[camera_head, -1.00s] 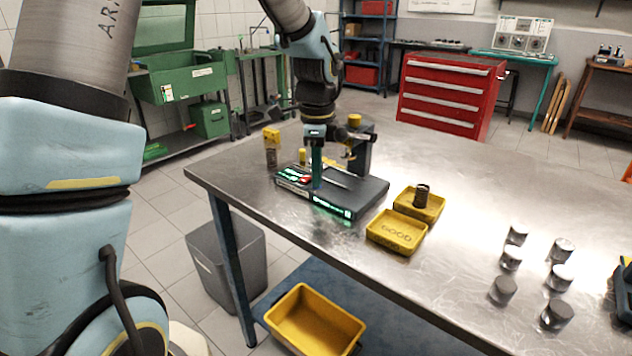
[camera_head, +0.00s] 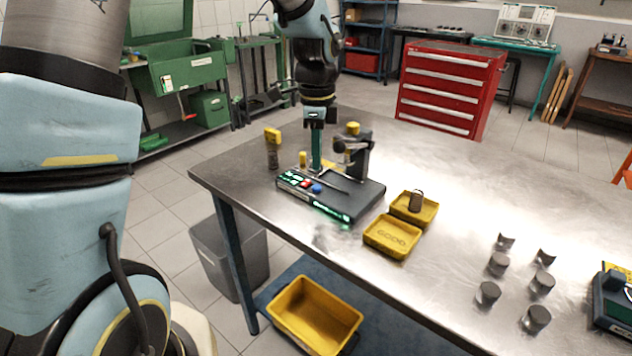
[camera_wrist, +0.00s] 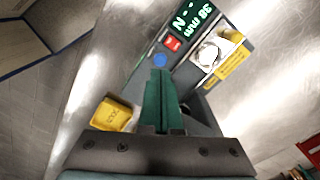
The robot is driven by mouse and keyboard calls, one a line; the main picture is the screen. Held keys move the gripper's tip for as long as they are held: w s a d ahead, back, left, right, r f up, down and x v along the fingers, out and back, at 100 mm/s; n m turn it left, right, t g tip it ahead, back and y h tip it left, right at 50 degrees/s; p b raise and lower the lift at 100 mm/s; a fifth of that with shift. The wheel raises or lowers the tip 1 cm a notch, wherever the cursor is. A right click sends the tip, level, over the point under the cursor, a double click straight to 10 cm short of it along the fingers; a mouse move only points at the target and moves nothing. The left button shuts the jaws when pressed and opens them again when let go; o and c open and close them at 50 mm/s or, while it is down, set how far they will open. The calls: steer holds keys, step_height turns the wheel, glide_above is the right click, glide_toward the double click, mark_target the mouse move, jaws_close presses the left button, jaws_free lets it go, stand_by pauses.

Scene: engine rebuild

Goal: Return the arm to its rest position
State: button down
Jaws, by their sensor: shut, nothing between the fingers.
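My arm reaches over the metal workbench (camera_head: 470,180). My gripper (camera_head: 316,165) points down over a dark measuring device (camera_head: 362,200) with lit green displays and red and blue buttons. In the wrist view my gripper's green fingers (camera_wrist: 162,80) are shut together with nothing between them. Their tips appear beside the blue button (camera_wrist: 160,60), near the red button (camera_wrist: 172,43); whether they touch the device is not clear.
A yellow tray marked GOOD (camera_head: 392,236) and another yellow tray (camera_head: 428,212) holding a dark cylinder (camera_head: 416,201) stand right of the device. Several metal cylinders (camera_head: 488,293) stand farther right. A yellow bin (camera_head: 312,315) sits below the bench. A red cabinet (camera_head: 450,88) stands behind.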

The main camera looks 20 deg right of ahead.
stand_by(0.6)
steer(key=s+a+n, duration=0.2)
steer(key=a+n, duration=0.9)
steer(key=a, duration=0.4)
steer(key=s+a+n+t, duration=0.1)
steer(key=s+a+n, duration=0.1)
steer(key=a+n, duration=1)
steer(key=a, duration=0.3)
steer(key=shift+t, duration=0.3)
